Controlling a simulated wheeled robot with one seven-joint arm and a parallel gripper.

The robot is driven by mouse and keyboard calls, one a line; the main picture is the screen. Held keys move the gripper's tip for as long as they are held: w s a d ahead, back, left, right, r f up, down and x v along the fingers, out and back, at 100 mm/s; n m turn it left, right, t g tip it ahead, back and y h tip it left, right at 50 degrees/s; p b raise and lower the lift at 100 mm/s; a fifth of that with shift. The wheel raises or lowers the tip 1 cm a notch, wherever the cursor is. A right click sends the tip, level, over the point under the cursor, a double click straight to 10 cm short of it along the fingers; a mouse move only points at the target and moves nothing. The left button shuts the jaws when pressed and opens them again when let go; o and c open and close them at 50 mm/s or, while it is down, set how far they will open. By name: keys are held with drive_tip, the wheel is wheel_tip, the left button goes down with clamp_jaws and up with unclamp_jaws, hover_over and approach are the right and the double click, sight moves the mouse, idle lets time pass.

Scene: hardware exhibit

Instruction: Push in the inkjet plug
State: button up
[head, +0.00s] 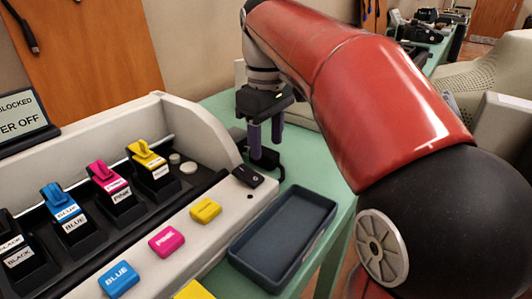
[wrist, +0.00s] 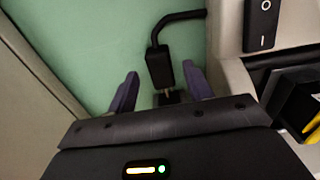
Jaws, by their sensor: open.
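The black plug (wrist: 159,66) lies on the green table in the wrist view, its bent cord leading up and right and its metal prongs toward my gripper. My gripper (wrist: 160,70) is open, with one purple finger on each side of the plug; I cannot tell whether either touches it. A dark piece of the plug's cord (head: 281,168) shows there, the rest hidden by the fingers and printer.
The printer's black power switch (head: 248,177) sits at its right end. Blue, pink and yellow cartridges (head: 148,160) stand in its slots. A dark empty tray (head: 285,237) lies at its front right. Bare green table (wrist: 85,40) surrounds the plug's left side.

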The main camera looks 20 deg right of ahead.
sight(266, 152)
drive_tip(key=shift+f, duration=1.55)
drive_tip(key=shift+c, duration=0.4)
clamp_jaws()
